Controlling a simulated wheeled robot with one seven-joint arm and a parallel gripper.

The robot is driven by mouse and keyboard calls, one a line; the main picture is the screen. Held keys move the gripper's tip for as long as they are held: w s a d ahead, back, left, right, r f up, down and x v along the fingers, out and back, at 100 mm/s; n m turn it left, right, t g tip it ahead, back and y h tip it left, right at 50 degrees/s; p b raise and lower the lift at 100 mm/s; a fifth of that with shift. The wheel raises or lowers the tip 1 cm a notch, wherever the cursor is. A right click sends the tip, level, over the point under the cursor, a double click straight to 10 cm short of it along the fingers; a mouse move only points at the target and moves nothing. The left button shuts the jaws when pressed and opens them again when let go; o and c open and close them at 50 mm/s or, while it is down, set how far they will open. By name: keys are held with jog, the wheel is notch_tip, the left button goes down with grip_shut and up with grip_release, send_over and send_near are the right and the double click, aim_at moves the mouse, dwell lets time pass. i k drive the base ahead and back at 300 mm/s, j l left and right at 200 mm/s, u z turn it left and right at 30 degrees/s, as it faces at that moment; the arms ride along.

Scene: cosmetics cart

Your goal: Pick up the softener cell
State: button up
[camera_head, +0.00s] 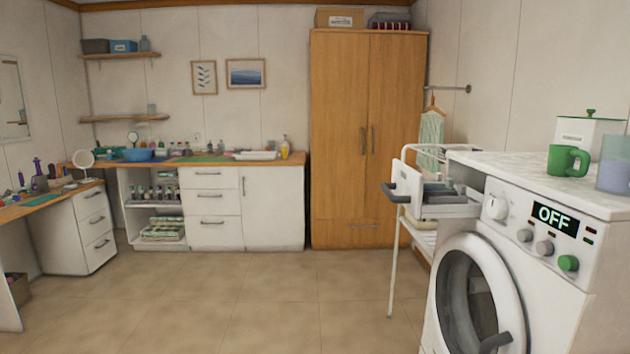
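The white washing machine (540,232) stands at the right, with its detergent drawer (450,211) pulled out to the left at the top. The drawer has a white front with a dark handle (389,193). Inside the drawer are grey and dark grey-green compartment parts (437,190). I cannot tell which of them, if any, is the softener cell; it is too small to make out. My gripper is not in view, so its distance from the drawer does not show.
A green mug (567,160), a white canister (590,137) and a translucent cup (614,165) stand on the washer top. A white rack (393,260) stands behind the drawer. The tiled floor (270,310) is clear. A wooden wardrobe (342,130) stands at the back.

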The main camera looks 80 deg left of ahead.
aim_at(448, 186)
jog(key=i+j+u, duration=0.1)
jog(key=j+u, duration=0.15)
jog(key=u, duration=0.2)
jog(key=i+j+u, duration=0.15)
jog(key=u, duration=0.3)
jog(key=i+j+u, duration=0.2)
jog(key=u, duration=0.25)
jog(key=i+j+u, duration=0.15)
jog(key=u, duration=0.35)
jog(key=i+l, duration=0.05)
